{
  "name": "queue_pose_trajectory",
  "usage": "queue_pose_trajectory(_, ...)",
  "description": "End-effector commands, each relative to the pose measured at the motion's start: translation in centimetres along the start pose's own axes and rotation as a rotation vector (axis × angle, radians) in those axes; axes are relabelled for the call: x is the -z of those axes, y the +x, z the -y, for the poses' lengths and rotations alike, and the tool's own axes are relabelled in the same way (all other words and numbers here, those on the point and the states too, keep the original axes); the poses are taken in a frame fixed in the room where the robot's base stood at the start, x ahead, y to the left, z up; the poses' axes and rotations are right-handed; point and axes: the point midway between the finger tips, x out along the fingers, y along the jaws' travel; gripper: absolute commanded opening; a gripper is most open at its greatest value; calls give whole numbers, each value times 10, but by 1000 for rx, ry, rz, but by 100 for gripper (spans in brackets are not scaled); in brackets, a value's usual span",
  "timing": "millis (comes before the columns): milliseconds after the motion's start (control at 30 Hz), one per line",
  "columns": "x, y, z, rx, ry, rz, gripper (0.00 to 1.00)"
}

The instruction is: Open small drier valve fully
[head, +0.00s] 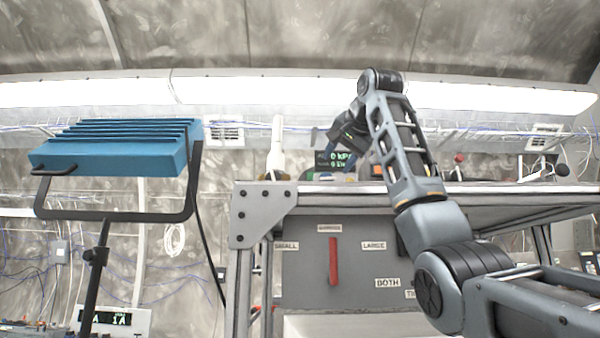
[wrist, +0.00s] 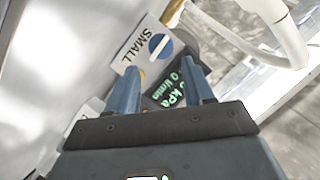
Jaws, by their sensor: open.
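My gripper (head: 332,152) is above the bench top in the head view, at the end of the raised arm. In the wrist view its two blue fingers (wrist: 160,66) stand apart with nothing held between them. A white plate labelled SMALL (wrist: 147,48), with a blue and a yellow mark, lies just beyond the fingertips. A dark display with green kPa and l/min digits (wrist: 172,92) shows between the fingers; it also shows in the head view (head: 343,160). I cannot make out a small drier valve handle for certain; the fingers hide part of this area.
A grey front panel (head: 310,270) below the bench top carries a vertical red handle (head: 333,261) between SMALL and LARGE labels. A white upright part (head: 277,147) stands left of the gripper. A blue lamp (head: 115,150) on a stand is at left.

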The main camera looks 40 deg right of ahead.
Motion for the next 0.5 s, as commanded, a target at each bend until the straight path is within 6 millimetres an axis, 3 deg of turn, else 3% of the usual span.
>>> queue_pose_trajectory(167,3,12,-2,3,22,4,52)
queue_pose_trajectory(500,3,62,-1,1,20,4,52)
